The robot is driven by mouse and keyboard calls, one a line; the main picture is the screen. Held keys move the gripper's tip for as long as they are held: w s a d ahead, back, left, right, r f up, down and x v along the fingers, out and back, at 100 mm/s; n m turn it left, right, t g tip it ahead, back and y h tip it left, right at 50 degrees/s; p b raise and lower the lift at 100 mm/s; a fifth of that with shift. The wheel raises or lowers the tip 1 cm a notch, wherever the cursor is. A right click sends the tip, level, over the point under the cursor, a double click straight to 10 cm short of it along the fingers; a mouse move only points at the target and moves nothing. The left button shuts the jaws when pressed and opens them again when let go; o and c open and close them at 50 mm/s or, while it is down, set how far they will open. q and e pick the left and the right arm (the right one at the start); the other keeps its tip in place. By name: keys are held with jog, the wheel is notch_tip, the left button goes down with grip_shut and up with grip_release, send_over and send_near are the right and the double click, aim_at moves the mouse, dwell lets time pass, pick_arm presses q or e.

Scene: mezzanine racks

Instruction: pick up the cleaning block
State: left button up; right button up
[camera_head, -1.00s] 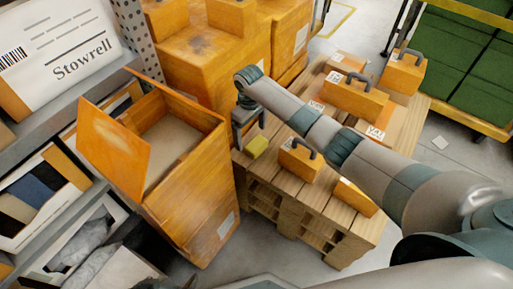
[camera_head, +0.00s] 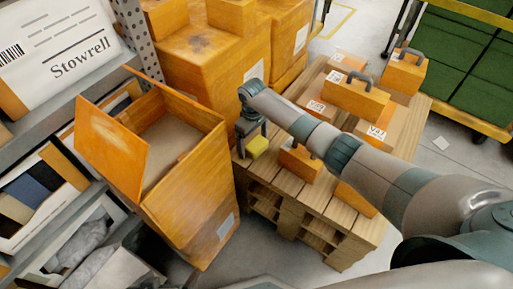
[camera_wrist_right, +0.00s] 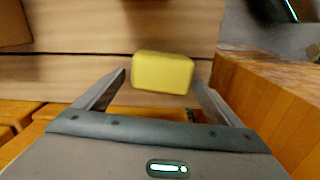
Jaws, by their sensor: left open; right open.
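The yellow cleaning block (camera_head: 258,147) lies on the wooden pallet top (camera_head: 283,181), near its left corner by the open orange box. My right gripper (camera_head: 251,141) is over the block, pointing down, with its jaws open. In the right wrist view the block (camera_wrist_right: 162,73) lies between and slightly beyond the two fingertips (camera_wrist_right: 160,79). The block looks slightly turned against the jaws. I cannot judge the exact height of the fingertips over the pallet. My left gripper cannot be made out in the head view.
An open orange box (camera_head: 190,200) stands just left of the pallet. Orange cases with dark handles (camera_head: 356,94) stand on the pallet, one (camera_head: 300,160) close to the block. Large orange boxes (camera_head: 210,60) stand behind. A shelf rack (camera_head: 50,145) is at the left.

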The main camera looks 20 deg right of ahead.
aim_at(253, 141)
pick_arm(q)
jog(key=shift+s, duration=0.15)
pick_arm(e)
jog(key=c, duration=1.2)
jog(key=shift+o, duration=0.2)
jog(key=shift+r, duration=0.1)
jog(key=shift+r, duration=0.55)
notch_tip(253, 141, up, 8)
jog(key=shift+r+p, duration=0.1)
jog(key=shift+p, duration=0.85)
jog(key=shift+r, duration=0.3)
pick_arm(q)
jog(key=a, duration=0.1)
jog(key=s+g, duration=0.1)
jog(key=a+y, duration=0.1)
jog(key=shift+s+a+f+g, duration=0.25)
jog(key=shift+a+g, duration=0.05)
jog(key=shift+a, duration=0.05)
jog(key=shift+w+d+r, duration=0.1)
jog(key=shift+w+r, duration=0.05)
